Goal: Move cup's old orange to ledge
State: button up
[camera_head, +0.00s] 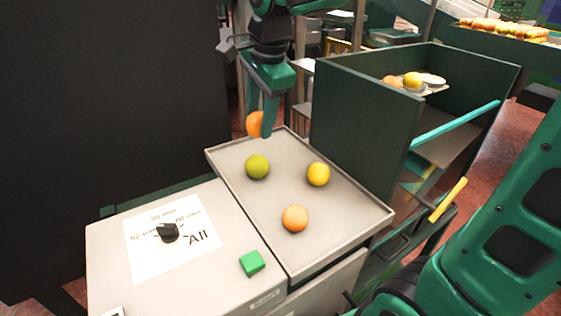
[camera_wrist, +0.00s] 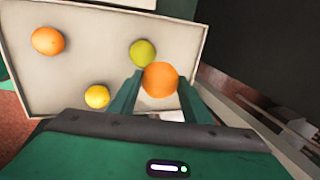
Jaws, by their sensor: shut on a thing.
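My gripper (camera_head: 265,117) is shut on an orange (camera_head: 254,124) and holds it above the far left edge of the grey tray (camera_head: 250,205). In the wrist view the held orange (camera_wrist: 160,80) sits between the two green fingers. On the tray lie a green fruit (camera_head: 257,167), a yellow fruit (camera_head: 318,174) and a paler orange (camera_head: 295,218), apart from one another. The same tray (camera_wrist: 95,20) shows in the wrist view. I cannot make out a cup or tell which surface is the ledge.
A pale counter (camera_head: 120,275) left of the tray bears a white sheet (camera_head: 143,236) with a black knob (camera_head: 167,232), and a green block (camera_head: 252,263). A tall dark green open box (camera_head: 360,130) stands right of the tray, with fruit on a plate beyond its wall.

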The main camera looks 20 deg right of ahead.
jog(key=w+d+f, duration=0.4)
jog(key=d, duration=0.1)
jog(key=w+d+f, duration=0.2)
jog(key=d, duration=0.1)
jog(key=shift+w+d+f, duration=0.15)
jog(key=shift+w+f, duration=0.05)
jog(key=shift+f, duration=2)
jog(key=o, duration=1.2)
jog(key=v, duration=1.2)
